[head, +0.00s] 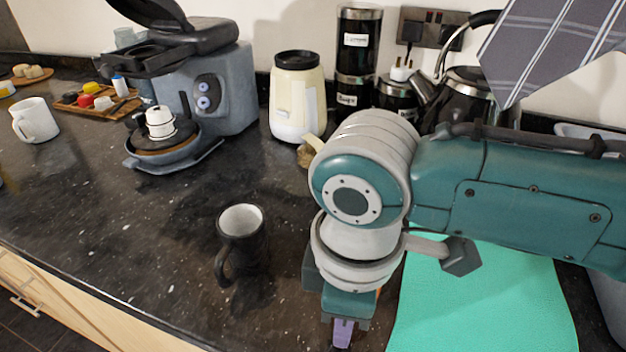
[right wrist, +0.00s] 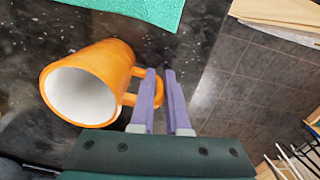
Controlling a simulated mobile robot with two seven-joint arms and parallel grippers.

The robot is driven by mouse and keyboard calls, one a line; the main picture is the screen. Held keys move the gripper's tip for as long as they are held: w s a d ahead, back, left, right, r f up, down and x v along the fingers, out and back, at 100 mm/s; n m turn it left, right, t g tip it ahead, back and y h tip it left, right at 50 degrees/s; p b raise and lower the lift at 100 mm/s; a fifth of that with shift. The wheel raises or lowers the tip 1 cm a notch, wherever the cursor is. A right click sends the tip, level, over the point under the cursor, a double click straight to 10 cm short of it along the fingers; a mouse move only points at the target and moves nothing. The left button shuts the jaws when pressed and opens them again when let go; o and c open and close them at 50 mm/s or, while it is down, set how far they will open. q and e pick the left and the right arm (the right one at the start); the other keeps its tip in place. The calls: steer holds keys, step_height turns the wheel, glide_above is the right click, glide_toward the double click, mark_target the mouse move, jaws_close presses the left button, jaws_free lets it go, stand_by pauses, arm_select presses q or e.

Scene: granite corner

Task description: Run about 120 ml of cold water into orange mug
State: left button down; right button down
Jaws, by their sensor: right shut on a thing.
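The orange mug (right wrist: 118,63) shows in the right wrist view, its white inside facing the camera and empty as far as I can see. My right gripper (right wrist: 160,72) has its purple fingers shut on the mug's handle. In the head view, my right gripper (head: 343,334) points down near the counter's front edge, and my arm hides nearly all of the orange mug; only a sliver of orange shows beside the wrist. I cannot tell whether the mug touches the counter. My left gripper is in neither view. No tap shows.
A black mug (head: 243,236) stands on the dark counter left of my right gripper. A turquoise mat (head: 490,300) lies right of it. Behind are a coffee machine (head: 225,85), a cream jar-like appliance (head: 297,97) and a kettle (head: 468,95). A white mug (head: 36,120) stands far left.

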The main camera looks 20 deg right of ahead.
steer(key=shift+r, duration=0.15)
step_height(320, 180, up, 20)
steer(key=p, duration=0.3)
steer(key=shift+p, duration=0.3)
